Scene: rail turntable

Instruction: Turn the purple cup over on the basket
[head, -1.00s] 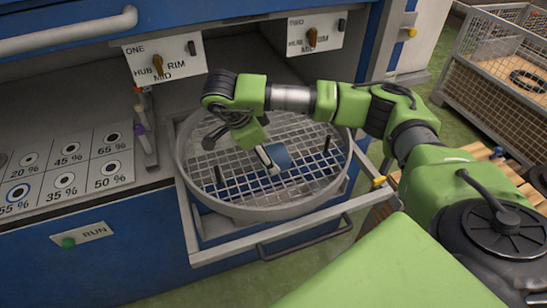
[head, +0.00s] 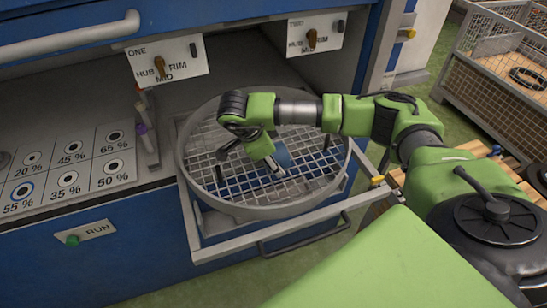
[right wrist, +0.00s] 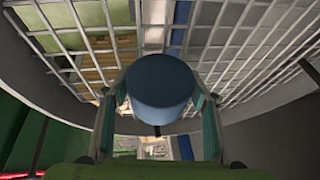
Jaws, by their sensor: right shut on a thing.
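The cup (right wrist: 160,88) looks blue rather than purple. In the right wrist view it sits between the two fingers of my right gripper (right wrist: 160,104), which is shut on it. In the head view the cup (head: 284,155) is partly hidden by my right gripper (head: 275,167) and appears within the ring of the round wire basket (head: 344,180). The basket's grid also shows in the right wrist view (right wrist: 240,45). I cannot tell whether the cup touches the grid. My left gripper is not in view.
Two short dark posts stand up from the basket, a left one (head: 219,172) and a right one (head: 327,143). A grey frame (head: 290,222) surrounds the basket. A panel of percent buttons (head: 70,172) lies to the left. A mesh crate (head: 490,75) stands at the far right.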

